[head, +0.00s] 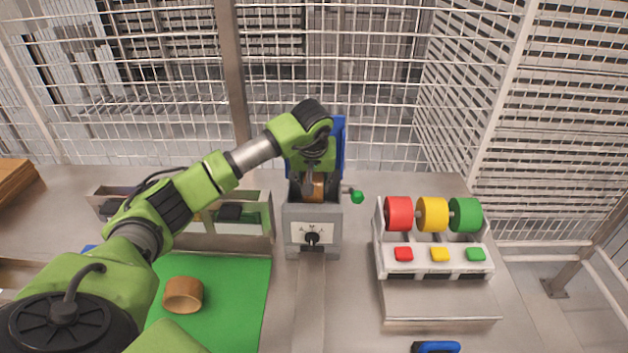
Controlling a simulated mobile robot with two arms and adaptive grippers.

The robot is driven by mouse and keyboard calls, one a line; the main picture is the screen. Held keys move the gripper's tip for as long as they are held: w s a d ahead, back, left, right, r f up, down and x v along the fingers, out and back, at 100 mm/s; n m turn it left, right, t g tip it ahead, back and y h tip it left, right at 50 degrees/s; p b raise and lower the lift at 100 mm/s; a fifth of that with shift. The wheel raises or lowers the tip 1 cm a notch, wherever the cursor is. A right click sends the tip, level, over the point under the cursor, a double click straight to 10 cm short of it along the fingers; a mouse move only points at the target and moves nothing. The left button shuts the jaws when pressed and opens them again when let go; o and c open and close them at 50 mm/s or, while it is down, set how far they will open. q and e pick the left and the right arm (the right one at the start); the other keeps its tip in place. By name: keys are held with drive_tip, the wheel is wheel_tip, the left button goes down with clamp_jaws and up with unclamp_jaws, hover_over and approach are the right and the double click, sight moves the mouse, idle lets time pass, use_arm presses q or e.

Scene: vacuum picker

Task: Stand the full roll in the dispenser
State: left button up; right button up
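The dispenser (294,215) is a grey box with a dial on its front, a blue back panel and a green-knobbed lever at its right. A brown roll (319,188) shows inside its open top, partly hidden by my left gripper (309,185). My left gripper points down into the dispenser at this roll. I cannot tell whether its fingers are closed on it. My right gripper is not in view.
To the right stands a white rack (435,262) with red, yellow and green spools and matching buttons. A grey-green tray (258,215) lies left of the dispenser, partly behind my arm. A blue handle (436,347) shows at the bottom edge. Wire mesh fencing closes the back and right.

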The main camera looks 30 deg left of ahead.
use_arm(q)
drive_tip(key=shift+f+b, duration=1.35)
drive_tip(key=shift+f, duration=0.9)
drive_tip(key=o, duration=1.3)
drive_tip(key=o, duration=0.5)
